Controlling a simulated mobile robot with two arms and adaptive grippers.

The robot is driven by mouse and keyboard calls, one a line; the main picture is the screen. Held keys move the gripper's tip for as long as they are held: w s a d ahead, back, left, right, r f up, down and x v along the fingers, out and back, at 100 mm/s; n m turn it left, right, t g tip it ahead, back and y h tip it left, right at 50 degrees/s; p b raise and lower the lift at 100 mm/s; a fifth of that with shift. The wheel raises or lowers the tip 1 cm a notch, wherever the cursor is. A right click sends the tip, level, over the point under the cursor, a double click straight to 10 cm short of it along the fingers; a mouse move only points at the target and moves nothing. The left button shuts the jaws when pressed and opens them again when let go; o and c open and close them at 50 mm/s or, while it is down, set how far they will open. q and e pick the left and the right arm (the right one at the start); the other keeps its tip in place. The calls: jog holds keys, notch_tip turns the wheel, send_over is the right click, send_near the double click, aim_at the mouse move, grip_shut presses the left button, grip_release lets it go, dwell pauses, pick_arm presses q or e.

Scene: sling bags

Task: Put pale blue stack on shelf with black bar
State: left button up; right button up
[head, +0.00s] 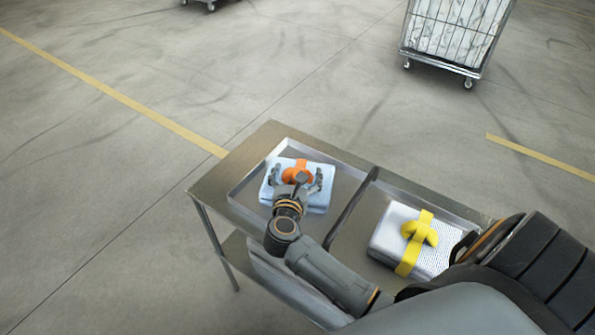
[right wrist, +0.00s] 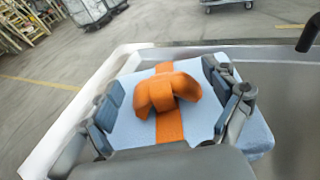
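The pale blue stack (head: 318,199), folded and bound with an orange strap tied in a raised knot (head: 297,172), lies in the left tray of a metal cart. In the right wrist view the stack (right wrist: 130,128) fills the middle, its orange knot (right wrist: 167,92) upright on top. My right gripper (head: 297,180) is over the stack, its fingers spread on either side of the knot with gaps. The fingers also show in the right wrist view (right wrist: 165,105). My left gripper is not in view. No shelf with a black bar can be made out clearly.
A white stack with a yellow strap (head: 386,236) lies in the right tray. A dark bar (head: 350,206) divides the trays. The cart (head: 222,182) has a lower shelf (head: 285,284). A wheeled cage cart (head: 437,58) stands on open floor behind.

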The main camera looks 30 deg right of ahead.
jog(key=shift+r, duration=0.1)
jog(key=shift+s+a, duration=0.1)
jog(key=shift+a, duration=0.1)
jog(key=b+v, duration=0.2)
jog(key=v, duration=0.9)
jog(key=shift+s+a+r+b, duration=0.2)
jog(key=shift+s+r+b, duration=0.05)
jog(key=shift+b, duration=0.05)
